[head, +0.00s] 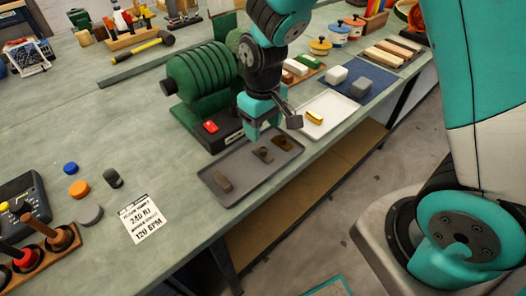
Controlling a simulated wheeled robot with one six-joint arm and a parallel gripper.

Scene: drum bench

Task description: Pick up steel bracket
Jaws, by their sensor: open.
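A grey tray (241,186) at the front edge of the bench holds three small metal-looking pieces. A grey-brown piece (222,183) lies near its left end. A dark piece (264,154) and a brownish piece (283,143) lie near its right end. I cannot tell from their shapes which one is the steel bracket. My gripper (271,127) is above the right end of the tray, pointing down, its jaws apart and nothing seen between them. It is close to the dark piece; whether it touches is not clear.
A green ribbed drum (201,77) with a red switch (211,126) stands behind the tray. A white tray (334,106) with a yellow piece (314,117) is to the right. A printed card (147,219) lies left.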

